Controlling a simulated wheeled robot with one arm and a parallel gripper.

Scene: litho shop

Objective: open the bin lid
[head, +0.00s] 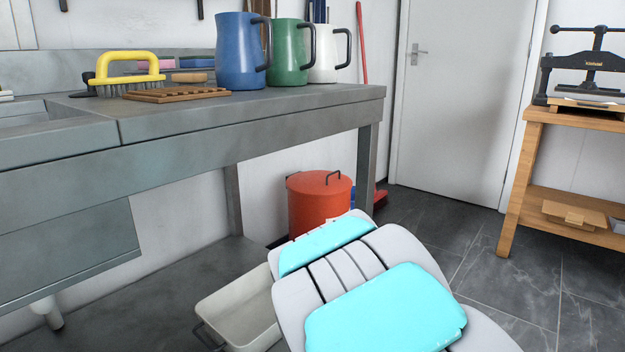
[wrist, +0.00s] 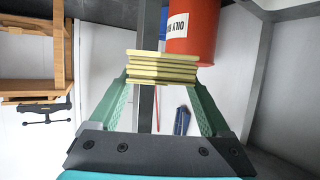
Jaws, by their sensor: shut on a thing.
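The red bin (head: 318,205) stands on the floor beneath the grey bench's right end. Its red lid (head: 318,183) sits closed on top, with a dark handle. In the wrist view the bin (wrist: 193,32) is seen upside down, with a partly visible white label, just beyond my gripper. My gripper (wrist: 161,84) shows its green fingers shut on a stack of yellowish, layered pieces (wrist: 161,67). The stack appears in front of part of the bin; I cannot tell whether they touch. In the head view my arm hides the gripper.
The grey bench (head: 250,115) carries a blue jug (head: 238,55), a green jug (head: 286,55), a white jug (head: 325,60) and a yellow-handled brush (head: 125,72). A pale tray (head: 230,310) lies on the floor. A wooden stand (head: 525,180) bears a press. Floor near the door is clear.

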